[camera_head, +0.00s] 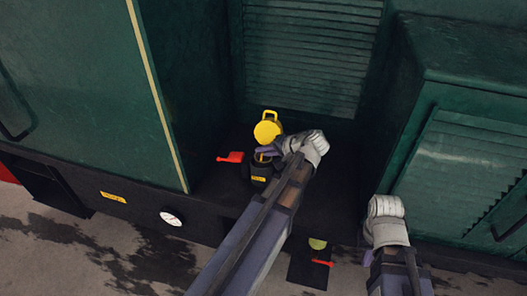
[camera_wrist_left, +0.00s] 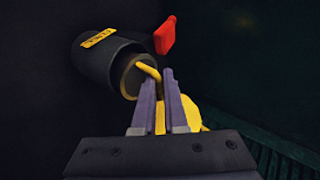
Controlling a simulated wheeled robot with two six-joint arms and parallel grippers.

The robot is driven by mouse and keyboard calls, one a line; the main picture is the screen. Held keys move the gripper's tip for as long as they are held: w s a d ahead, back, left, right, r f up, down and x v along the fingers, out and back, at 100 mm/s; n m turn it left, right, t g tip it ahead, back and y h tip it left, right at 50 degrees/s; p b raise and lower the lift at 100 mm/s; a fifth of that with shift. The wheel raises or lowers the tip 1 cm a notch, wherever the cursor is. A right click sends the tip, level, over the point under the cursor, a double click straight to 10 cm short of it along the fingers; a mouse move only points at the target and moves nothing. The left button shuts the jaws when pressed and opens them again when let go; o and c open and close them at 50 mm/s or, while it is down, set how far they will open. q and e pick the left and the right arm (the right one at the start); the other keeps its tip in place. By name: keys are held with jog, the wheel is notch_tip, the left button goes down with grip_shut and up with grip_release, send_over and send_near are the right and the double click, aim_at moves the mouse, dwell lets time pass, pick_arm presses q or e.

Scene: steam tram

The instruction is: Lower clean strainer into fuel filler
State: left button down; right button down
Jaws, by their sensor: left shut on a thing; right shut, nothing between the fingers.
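The fuel filler is a black upright cylinder (camera_head: 259,176) with a yellow label, on the dark ledge; it also shows in the left wrist view (camera_wrist_left: 100,62). Its yellow cap (camera_head: 268,127) stands open behind it. My left gripper (camera_head: 266,151) is shut on the yellow handle of the strainer (camera_wrist_left: 148,71), right at the filler mouth. In the left wrist view a brownish round rim shows at the mouth; how deep the strainer sits is hidden. My right gripper (camera_head: 369,257) is shut and empty, low and to the right, away from the filler.
A red lever (camera_head: 231,157) sticks out just left of the filler. Green tram walls and a louvred panel (camera_head: 311,50) enclose the ledge. A gauge (camera_head: 171,218) is on the front edge. Below right of the filler are another red handle (camera_head: 322,263) and a yellow-green disc (camera_head: 317,243).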

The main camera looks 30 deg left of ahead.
pick_arm(q)
jog(key=shift+f+b, duration=0.75)
jog(key=shift+f, duration=0.2)
jog(key=shift+r, duration=0.2)
jog(key=shift+f, duration=0.1)
jog(key=c, duration=0.7)
grip_release()
jog(key=shift+s, duration=0.1)
jog(key=shift+c, duration=0.2)
jog(key=shift+o, duration=0.4)
jog(key=shift+r+p, duration=0.4)
jog(key=shift+p, duration=0.2)
jog(key=shift+r+p, duration=0.75)
jog(key=shift+r, duration=0.05)
jog(key=shift+r+p, duration=1.85)
